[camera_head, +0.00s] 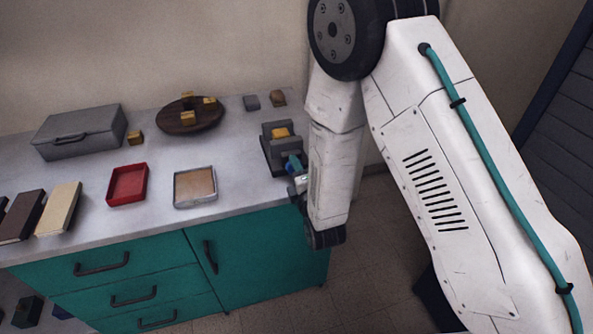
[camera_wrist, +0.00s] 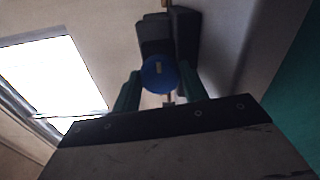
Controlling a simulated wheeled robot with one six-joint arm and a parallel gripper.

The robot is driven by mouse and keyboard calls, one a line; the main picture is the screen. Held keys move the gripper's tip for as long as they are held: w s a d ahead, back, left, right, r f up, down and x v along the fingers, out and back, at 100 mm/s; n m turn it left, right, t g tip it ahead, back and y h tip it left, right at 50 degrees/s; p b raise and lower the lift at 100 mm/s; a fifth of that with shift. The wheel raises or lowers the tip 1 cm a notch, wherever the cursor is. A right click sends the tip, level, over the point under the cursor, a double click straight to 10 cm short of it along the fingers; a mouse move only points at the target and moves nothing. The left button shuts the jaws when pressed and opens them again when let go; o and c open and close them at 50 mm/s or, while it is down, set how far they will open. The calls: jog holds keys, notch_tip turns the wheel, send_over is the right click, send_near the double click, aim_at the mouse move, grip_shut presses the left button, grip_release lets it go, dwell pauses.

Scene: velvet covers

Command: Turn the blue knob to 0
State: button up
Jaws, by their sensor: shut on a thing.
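The blue knob (camera_wrist: 159,74) is on the front of a dark grey device (camera_wrist: 155,35), which also shows at the right end of the counter in the head view (camera_head: 270,152). The knob's face carries a short pale mark, close to upright in the wrist picture. My gripper (camera_wrist: 158,80) has a teal finger on each side of the knob and is shut on it. In the head view my gripper (camera_head: 297,172) is at the device's front, and the knob is hard to tell from the fingers. No readable numbers show around the knob.
A yellow block (camera_head: 281,132) sits on the device. The grey counter (camera_head: 235,150) also holds a red tray (camera_head: 128,184), a framed tan tray (camera_head: 195,187), a round wooden board (camera_head: 174,124) with several small blocks, a grey case (camera_head: 79,131) and books (camera_head: 59,208).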

dwell(0.4)
jog(key=o, duration=1)
jog(key=shift+s, duration=0.1)
jog(key=v, duration=0.7)
jog(key=shift+s, duration=0.3)
jog(key=shift+d, duration=0.15)
